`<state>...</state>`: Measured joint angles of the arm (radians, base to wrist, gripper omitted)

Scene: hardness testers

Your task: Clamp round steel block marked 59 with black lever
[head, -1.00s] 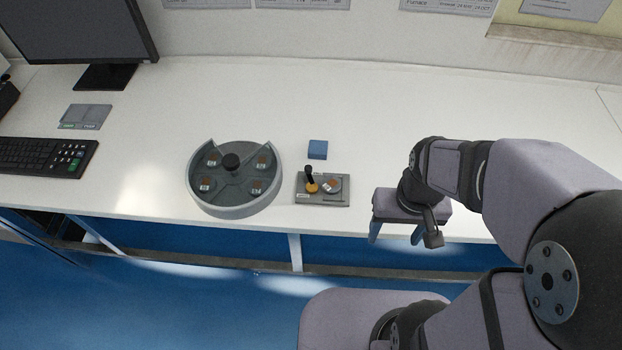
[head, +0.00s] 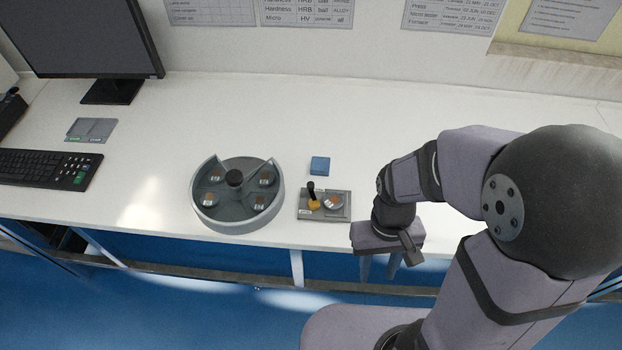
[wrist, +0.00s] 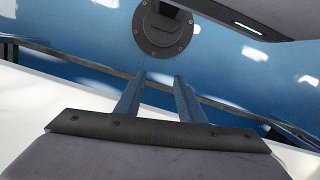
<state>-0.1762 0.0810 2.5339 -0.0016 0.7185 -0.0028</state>
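A grey clamp plate (head: 342,213) lies near the table's front edge. A black lever (head: 311,190) stands upright on it above a yellow-orange base. A round steel block (head: 334,202) sits on the plate just right of the lever; its marking is too small to read. My gripper (head: 379,268) points down, right of the plate and in front of the table edge, touching nothing. The wrist view shows its two fingers apart with nothing between them (wrist: 158,90). Neither the plate nor the block shows in the wrist view.
A small blue box (head: 320,166) lies behind the plate. A keyboard (head: 45,168) and monitor (head: 85,40) are at the left. The table's back right is clear.

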